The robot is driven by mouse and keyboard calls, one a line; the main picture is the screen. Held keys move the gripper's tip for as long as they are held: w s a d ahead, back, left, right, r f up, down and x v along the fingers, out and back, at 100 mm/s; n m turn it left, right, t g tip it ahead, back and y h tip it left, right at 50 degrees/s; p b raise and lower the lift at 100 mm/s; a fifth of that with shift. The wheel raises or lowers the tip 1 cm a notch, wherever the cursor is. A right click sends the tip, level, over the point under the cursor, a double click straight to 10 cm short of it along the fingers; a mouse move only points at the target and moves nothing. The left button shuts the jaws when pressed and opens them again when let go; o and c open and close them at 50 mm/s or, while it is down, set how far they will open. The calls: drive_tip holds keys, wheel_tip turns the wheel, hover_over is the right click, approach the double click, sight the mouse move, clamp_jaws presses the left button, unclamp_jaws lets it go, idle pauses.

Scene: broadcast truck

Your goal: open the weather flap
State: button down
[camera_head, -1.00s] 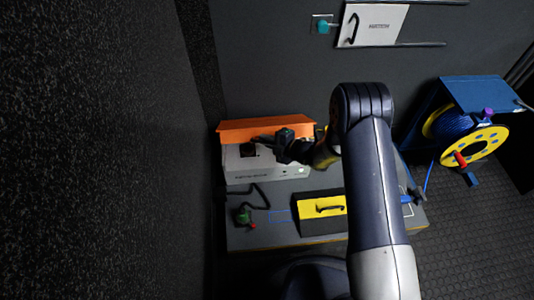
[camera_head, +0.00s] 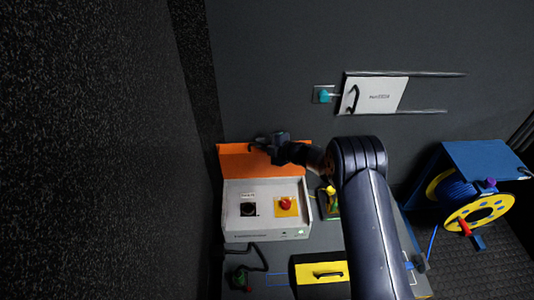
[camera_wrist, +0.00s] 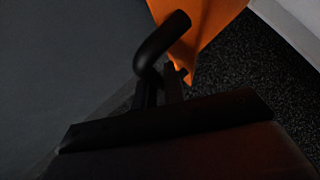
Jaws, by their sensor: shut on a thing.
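The orange weather flap (camera_head: 238,162) stands raised at the back of the white box (camera_head: 229,213), leaning up toward the wall. The box's top face below it is uncovered. My gripper (camera_head: 261,143) is at the flap's upper edge. In the wrist view my gripper (camera_wrist: 160,90) is shut on the black bar handle (camera_wrist: 161,44) of the orange flap (camera_wrist: 205,30). The exact contact of the fingers on the handle is dark and partly hidden.
A red button on a yellow plate (camera_head: 293,208) and a black socket (camera_head: 248,209) sit on the box. A yellow panel with a handle (camera_head: 309,273) is in front. A cable reel (camera_head: 486,215) stands right. A white sliding panel (camera_head: 387,96) is on the wall.

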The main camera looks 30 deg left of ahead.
drive_tip(key=shift+w+a+r, duration=0.15)
drive_tip(key=shift+w+a, duration=0.2)
drive_tip(key=shift+w, duration=0.25)
drive_tip(key=shift+w+a+r, duration=0.1)
drive_tip(key=shift+w+a, duration=0.2)
drive_tip(key=shift+w, duration=0.25)
drive_tip(key=c, duration=1.5)
unclamp_jaws()
drive_tip(key=p+v, duration=0.2)
drive_tip(key=v, duration=0.8)
drive_tip(key=shift+s+d+r, duration=0.1)
drive_tip(key=shift+d, duration=0.25)
